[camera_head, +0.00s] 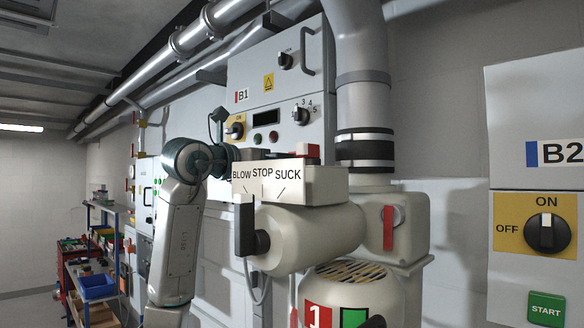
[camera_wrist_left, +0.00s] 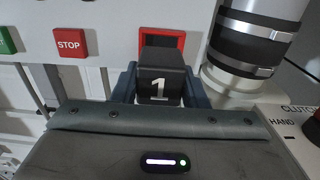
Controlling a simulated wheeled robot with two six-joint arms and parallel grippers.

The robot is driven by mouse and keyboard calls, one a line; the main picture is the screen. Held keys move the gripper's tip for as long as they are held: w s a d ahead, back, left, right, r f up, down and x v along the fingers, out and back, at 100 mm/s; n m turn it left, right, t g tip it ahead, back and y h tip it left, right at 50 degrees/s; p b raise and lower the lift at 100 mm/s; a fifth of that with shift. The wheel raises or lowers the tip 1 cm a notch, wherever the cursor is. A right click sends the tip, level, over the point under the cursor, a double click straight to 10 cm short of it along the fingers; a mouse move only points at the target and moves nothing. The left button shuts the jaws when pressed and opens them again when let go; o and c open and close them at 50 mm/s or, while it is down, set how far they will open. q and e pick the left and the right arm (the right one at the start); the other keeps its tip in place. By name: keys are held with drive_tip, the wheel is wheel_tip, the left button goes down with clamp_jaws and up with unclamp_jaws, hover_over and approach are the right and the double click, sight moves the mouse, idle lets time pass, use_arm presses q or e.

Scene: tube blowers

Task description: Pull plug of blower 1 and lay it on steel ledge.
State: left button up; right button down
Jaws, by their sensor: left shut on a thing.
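The plug, a black block marked 1 (camera_wrist_left: 160,84), sits between the fingers of my left gripper (camera_wrist_left: 160,90) in the left wrist view. The gripper is shut on it. Right behind the plug is a red-framed socket (camera_wrist_left: 180,38) with a dark opening; whether the plug is still partly in it, I cannot tell. In the head view my left gripper (camera_head: 256,154) reaches in front of the B1 cabinet (camera_head: 250,115), its fingertips and the plug hidden behind the white BLOW STOP SUCK box (camera_head: 330,182). I cannot make out the steel ledge. My right gripper is not in view.
Blower 1 (camera_head: 315,238), with its black lever (camera_head: 244,225), stands close in front of the left arm. A thick vertical pipe (camera_head: 362,105) rises to the right of the socket. The B2 cabinet (camera_head: 530,100) is at far right. A shelf with blue bins (camera_head: 97,287) is at far left.

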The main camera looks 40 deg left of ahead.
use_arm(q)
drive_tip(key=shift+s+a+b, duration=0.1)
drive_tip(key=shift+s+b, duration=0.2)
drive_tip(key=shift+s, duration=0.95)
drive_tip(key=w+a+f+b, duration=0.5)
drive_tip(key=a+f, duration=0.5)
drive_tip(key=a, duration=0.2)
drive_tip(key=w+a+f+b, duration=0.5)
drive_tip(key=a+f, duration=0.6)
drive_tip(key=a, duration=0.1)
drive_tip(key=shift+w+d+f+p, duration=0.25)
drive_tip(key=shift+w+p, duration=0.45)
drive_tip(key=shift+w, duration=0.9)
drive_tip(key=shift+w+d+f+p, duration=0.1)
drive_tip(key=shift+w+f+p, duration=0.15)
drive_tip(key=shift+w+p, duration=0.85)
drive_tip(key=shift+w+d+f+p, duration=0.2)
drive_tip(key=shift+w+f+p, duration=0.05)
drive_tip(key=shift+w, duration=1.8)
drive_tip(key=shift+w+d+f+p, duration=0.1)
drive_tip(key=shift+w+f+p, duration=0.4)
drive_tip(key=shift+w+f, duration=1.05)
